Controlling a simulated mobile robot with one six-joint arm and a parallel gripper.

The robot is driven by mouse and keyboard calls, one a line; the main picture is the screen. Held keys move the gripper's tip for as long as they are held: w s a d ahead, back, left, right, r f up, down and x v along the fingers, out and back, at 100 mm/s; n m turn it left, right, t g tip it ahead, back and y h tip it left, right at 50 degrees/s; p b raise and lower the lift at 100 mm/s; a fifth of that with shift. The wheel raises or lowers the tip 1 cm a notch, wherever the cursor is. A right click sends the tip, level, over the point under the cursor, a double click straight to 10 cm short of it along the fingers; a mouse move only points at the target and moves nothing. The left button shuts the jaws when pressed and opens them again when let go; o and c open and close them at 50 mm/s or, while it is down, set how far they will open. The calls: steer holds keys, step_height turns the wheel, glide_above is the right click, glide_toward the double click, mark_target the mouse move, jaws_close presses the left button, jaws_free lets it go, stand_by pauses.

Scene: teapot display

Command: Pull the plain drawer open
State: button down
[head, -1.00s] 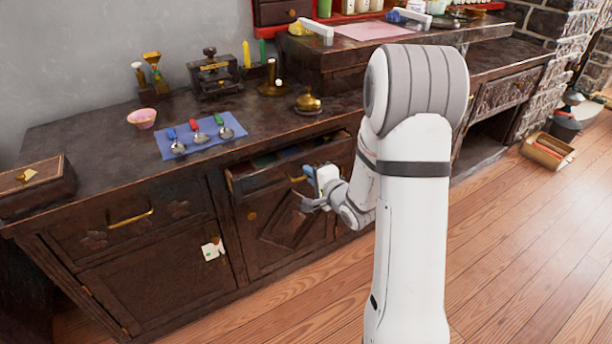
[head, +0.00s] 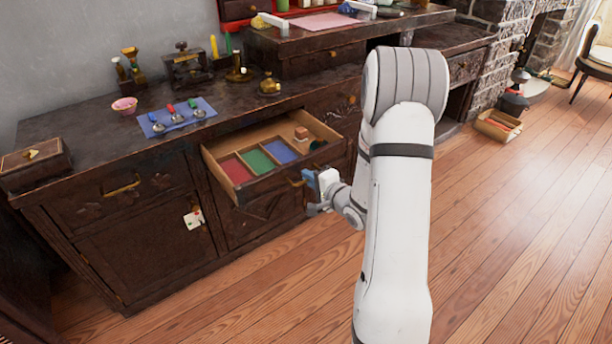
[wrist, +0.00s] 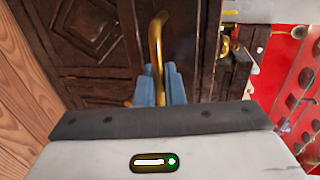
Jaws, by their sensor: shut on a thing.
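The plain drawer (head: 240,191) stands pulled out of the dark wooden cabinet in the head view. Its inside shows red, green and blue compartments and a small orange-brown block at the back right. My gripper (head: 310,184) is at the drawer's front, partly hidden by my wrist. In the wrist view, the blue fingers of my gripper (wrist: 158,84) are shut on the brass handle (wrist: 155,42), which runs up between them. Part of the handle (head: 296,182) also shows in the head view beside the fingers.
Left of the drawer is another drawer with a brass handle (head: 122,188), above a door with a white tag (head: 193,219). The countertop holds a blue mat (head: 150,128) with spoons, a pink bowl (head: 124,106) and a wooden box (head: 35,170). The floor (head: 300,285) in front is clear.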

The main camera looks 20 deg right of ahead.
steer(key=shift+s, duration=0.15)
steer(key=c, duration=1.6)
jaws_free()
steer(key=shift+c, duration=0.2)
steer(key=p+v, duration=0.2)
steer(key=v, duration=0.5)
steer(key=shift+s, duration=0.3)
steer(key=shift+d, duration=0.15)
